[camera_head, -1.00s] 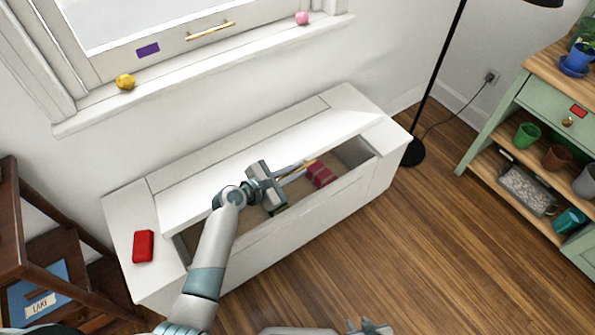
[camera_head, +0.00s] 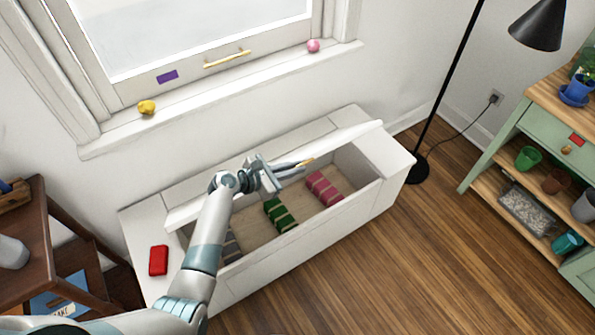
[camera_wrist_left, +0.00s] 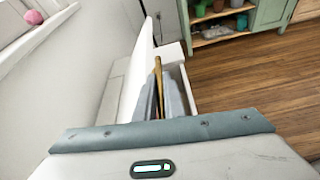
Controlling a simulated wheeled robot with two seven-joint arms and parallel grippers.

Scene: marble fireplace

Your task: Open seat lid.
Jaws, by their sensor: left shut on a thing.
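The white window seat (camera_head: 385,160) stands against the wall below the window. Its lid (camera_head: 345,137) is tilted up steeply on its back edge, so the compartment is open to view. My left gripper (camera_head: 302,164) is at the lid's front edge, shut on the gold handle (camera_head: 308,161). The handle also shows between the fingers in the left wrist view (camera_wrist_left: 158,72), with the raised lid (camera_wrist_left: 138,70) to its left. My right gripper is not in view.
Folded red (camera_head: 323,188), green (camera_head: 279,215) and grey (camera_head: 231,246) cloths lie inside the seat. A red block (camera_head: 158,260) rests on its left end. A black lamp (camera_head: 418,168) stands right; floor in front is clear.

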